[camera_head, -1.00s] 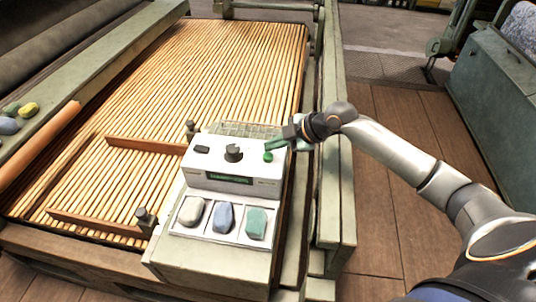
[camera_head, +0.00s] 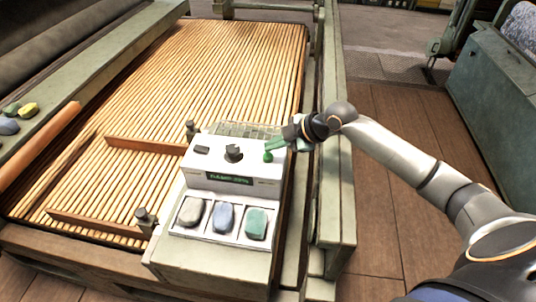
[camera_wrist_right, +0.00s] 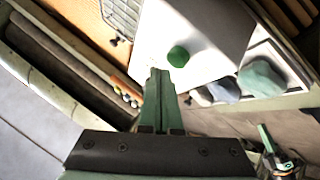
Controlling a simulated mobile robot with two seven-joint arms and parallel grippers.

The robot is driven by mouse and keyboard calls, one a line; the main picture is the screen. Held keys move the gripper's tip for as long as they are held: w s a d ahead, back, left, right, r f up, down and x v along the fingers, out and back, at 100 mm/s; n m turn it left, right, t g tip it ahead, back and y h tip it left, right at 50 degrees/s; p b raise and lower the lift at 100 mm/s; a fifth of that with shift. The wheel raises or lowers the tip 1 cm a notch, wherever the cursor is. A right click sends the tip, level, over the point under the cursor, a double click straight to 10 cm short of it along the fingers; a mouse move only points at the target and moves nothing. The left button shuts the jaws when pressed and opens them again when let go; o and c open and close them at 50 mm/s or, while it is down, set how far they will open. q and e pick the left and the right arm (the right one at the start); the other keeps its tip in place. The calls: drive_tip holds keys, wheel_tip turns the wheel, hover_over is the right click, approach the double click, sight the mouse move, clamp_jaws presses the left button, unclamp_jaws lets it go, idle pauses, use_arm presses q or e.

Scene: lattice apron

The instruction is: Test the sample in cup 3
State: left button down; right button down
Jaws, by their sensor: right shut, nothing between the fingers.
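A white tester box (camera_head: 212,167) stands on the lattice apron's near right corner. It has a black knob (camera_head: 233,152), a green button (camera_head: 268,156) and a small dark display (camera_head: 228,178) with lit green text too small to read surely. In front is a white tray (camera_head: 182,229) with three compartments: a pale grey sample (camera_head: 191,211) at left, a blue-grey sample (camera_head: 223,216) in the middle and a green sample (camera_head: 256,223) at right. My right gripper (camera_head: 277,144) is shut and empty, its tips just beside the button; contact cannot be told. In the wrist view the tips (camera_wrist_right: 158,75) lie beside the button (camera_wrist_right: 178,56).
The wooden slatted apron (camera_head: 215,75) stretches behind the box. A wire basket (camera_head: 245,130) sits behind the box. A green frame rail (camera_head: 335,130) runs along the right side, below my arm. Small coloured lumps (camera_head: 10,125) lie on the left ledge. The plank floor at right is open.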

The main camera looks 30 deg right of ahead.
sight(272, 156)
drive_tip(key=shift+f, duration=0.15)
idle(0.5)
drive_tip(key=shift+f, duration=0.3)
drive_tip(key=shift+f, duration=0.55)
idle(0.8)
drive_tip(key=shift+r+p, duration=0.8)
drive_tip(key=shift+r, duration=0.2)
wheel_tip(272, 156, up, 5)
drive_tip(key=p, duration=0.5)
idle(0.5)
